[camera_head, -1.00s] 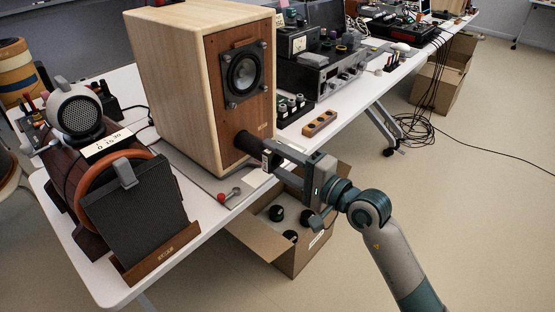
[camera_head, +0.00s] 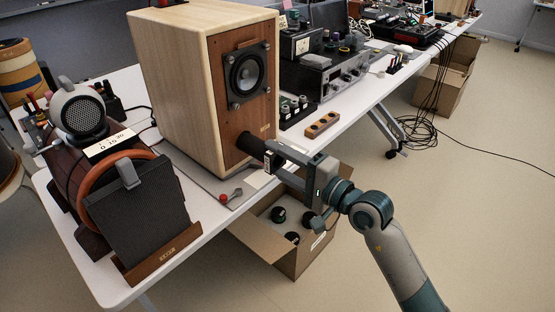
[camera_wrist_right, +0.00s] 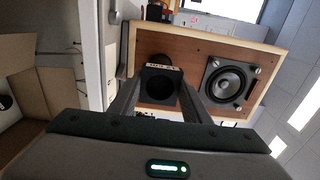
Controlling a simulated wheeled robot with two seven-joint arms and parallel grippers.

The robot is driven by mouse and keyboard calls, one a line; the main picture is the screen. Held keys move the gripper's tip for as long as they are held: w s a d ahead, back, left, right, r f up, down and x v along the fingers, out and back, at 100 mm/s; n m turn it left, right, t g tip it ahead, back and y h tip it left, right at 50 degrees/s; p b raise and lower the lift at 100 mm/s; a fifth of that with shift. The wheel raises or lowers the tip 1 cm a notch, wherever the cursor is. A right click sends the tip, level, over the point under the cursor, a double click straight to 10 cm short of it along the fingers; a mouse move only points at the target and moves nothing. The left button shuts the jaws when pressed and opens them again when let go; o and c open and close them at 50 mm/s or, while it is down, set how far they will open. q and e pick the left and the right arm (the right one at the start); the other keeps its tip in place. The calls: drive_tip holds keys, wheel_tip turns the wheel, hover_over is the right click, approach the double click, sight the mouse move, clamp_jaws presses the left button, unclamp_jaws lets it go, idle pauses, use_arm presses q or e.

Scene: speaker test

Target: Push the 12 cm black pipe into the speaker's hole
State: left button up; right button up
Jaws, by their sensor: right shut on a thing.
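The wooden speaker (camera_head: 178,95) stands upright on the white table, its brown front panel facing right. The black pipe (camera_head: 250,146) sticks out from the lower part of that panel, its far end at the panel. The pipe covers the hole, so I cannot tell how deep it sits. My right gripper (camera_head: 271,158) is shut on the outer part of the pipe, in front of the speaker. In the right wrist view, the pipe (camera_wrist_right: 160,88) is between the two fingers, with the speaker panel (camera_wrist_right: 190,48) behind it. My left gripper is not in view.
An open cardboard box (camera_head: 270,248) with black round items stands below my right gripper. A small wooden block with holes (camera_head: 322,124) and electronics (camera_head: 338,72) lie behind. A red-knobbed tool (camera_head: 228,197) is near the table edge. A dark panel (camera_head: 140,210) stands at left.

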sight(253, 147)
drive_tip(key=shift+x, duration=1.5)
idle(0.4)
drive_tip(key=shift+b+x, duration=1)
drive_tip(key=shift+x, duration=1.4)
idle(2.6)
drive_tip(key=o, duration=1.3)
drive_tip(key=shift+c, duration=0.2)
drive_tip(key=shift+f, duration=0.1)
